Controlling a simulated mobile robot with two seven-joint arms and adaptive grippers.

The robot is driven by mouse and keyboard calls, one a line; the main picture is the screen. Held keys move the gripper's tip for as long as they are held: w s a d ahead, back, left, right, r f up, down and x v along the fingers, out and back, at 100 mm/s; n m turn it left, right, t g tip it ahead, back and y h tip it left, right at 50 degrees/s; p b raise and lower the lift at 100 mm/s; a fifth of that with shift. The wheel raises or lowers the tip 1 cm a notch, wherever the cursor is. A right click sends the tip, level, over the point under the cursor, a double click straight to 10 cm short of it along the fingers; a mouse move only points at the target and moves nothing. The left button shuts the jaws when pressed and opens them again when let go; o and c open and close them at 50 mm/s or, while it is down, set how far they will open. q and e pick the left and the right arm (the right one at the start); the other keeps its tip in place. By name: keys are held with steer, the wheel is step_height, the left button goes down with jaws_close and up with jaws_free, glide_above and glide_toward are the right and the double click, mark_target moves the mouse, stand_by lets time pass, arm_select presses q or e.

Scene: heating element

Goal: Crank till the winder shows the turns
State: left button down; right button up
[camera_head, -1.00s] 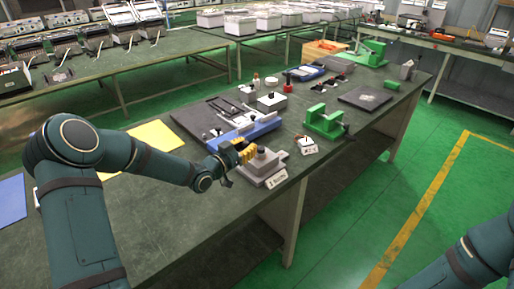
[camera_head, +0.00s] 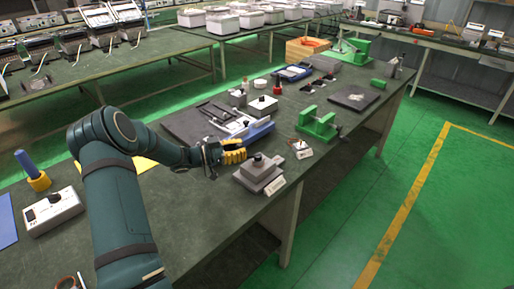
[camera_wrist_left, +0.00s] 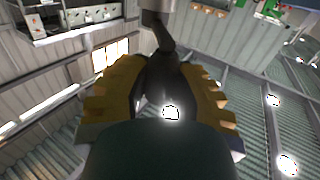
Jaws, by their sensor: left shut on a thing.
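The blue-based machine (camera_head: 258,131), which seems to be the winder, stands on the dark bench. My left gripper (camera_head: 233,152), with yellow fingers, is at its near left end. In the left wrist view the fingers (camera_wrist_left: 165,90) are shut around a dark crank handle (camera_wrist_left: 168,75). Its bent arm runs up to a grey cylinder (camera_wrist_left: 158,6). The handle's lower part is hidden by the gripper. A counter reading is too small to tell. My right gripper is out of view.
A grey stepped block (camera_head: 258,175) with a black knob and label stands just in front of my gripper at the bench edge. A green fixture (camera_head: 317,124) is to the right. A white dial box (camera_head: 52,211) stands at the lower left.

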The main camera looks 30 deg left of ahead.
arm_select(q)
steer(key=shift+w+a+m+g+h, duration=0.25)
steer(key=shift+w+m+g+h, duration=0.1)
steer(key=shift+m+g+h, duration=0.55)
steer(key=shift+w+a+m+g+h, duration=0.2)
steer(key=shift+w+m+g+h, duration=0.15)
steer(key=shift+m+g+h, duration=0.5)
steer(key=c, duration=0.8)
jaws_free()
steer(key=shift+o, duration=0.2)
steer(key=v, duration=1.2)
steer(key=shift+r, duration=0.15)
steer(key=shift+w, duration=0.1)
